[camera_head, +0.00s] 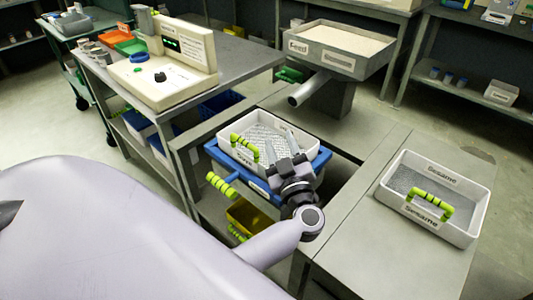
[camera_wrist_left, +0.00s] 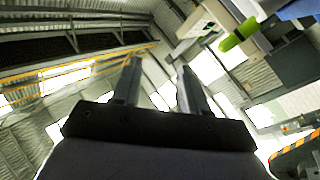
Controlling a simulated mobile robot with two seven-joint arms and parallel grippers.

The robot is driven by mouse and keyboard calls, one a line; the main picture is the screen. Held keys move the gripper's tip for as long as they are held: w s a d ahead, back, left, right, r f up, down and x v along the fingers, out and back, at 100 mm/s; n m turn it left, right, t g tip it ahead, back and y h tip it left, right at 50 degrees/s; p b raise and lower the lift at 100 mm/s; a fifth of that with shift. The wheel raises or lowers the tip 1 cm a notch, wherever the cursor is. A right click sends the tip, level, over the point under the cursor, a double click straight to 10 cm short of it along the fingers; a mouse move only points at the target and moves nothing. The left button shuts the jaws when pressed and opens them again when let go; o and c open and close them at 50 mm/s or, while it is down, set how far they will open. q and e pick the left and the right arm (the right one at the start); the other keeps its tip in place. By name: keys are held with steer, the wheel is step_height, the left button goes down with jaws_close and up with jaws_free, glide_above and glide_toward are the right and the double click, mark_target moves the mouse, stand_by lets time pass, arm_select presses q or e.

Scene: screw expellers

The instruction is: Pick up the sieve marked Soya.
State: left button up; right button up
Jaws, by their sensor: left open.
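A white sieve (camera_head: 303,135) with a mesh floor and a yellow-green handle (camera_head: 244,147) sits in a blue frame (camera_head: 322,162) at the centre of the head view. Its label is too small and too covered to read. My left gripper (camera_head: 278,135) is open, over the right part of this sieve. Its two fingers (camera_wrist_left: 161,68) show apart and empty in the left wrist view, against the ceiling. A green handle end (camera_wrist_left: 232,42) shows at that view's upper right. Another white sieve (camera_head: 473,192), marked Sesame, stands on the right table. My right gripper is out of view.
A control box (camera_head: 160,88) is on the left table. A yellow-green grip (camera_head: 221,185) sticks out left of the frame. The right table (camera_head: 345,235) is clear left of the Sesame sieve.

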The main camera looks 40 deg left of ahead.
mark_target(258, 162)
arm_select(q)
steer(key=f+g, duration=0.1)
steer(key=g, duration=0.2)
steer(key=f+n+g+h+b, duration=0.1)
steer(key=f+g, duration=0.1)
steer(key=g, duration=0.1)
steer(key=f+n+g+b, duration=0.1)
steer(key=f+g, duration=0.1)
steer(key=g, duration=0.1)
steer(key=shift+s+a, duration=0.25)
steer(key=shift+s, duration=0.05)
steer(key=shift+s+d+f+g+h, duration=0.2)
steer(key=shift+g+h, duration=0.1)
steer(key=shift+g, duration=0.25)
steer(key=shift+s+d+f+g+h, duration=0.2)
steer(key=shift+g+h, duration=0.1)
steer(key=shift+g, duration=0.25)
steer(key=shift+f, duration=0.1)
steer(key=shift+x, duration=0.85)
steer(key=x, duration=0.5)
steer(key=shift+w+f+b, duration=0.1)
steer(key=shift+f+b, duration=0.05)
steer(key=shift+b, duration=0.2)
jaws_close()
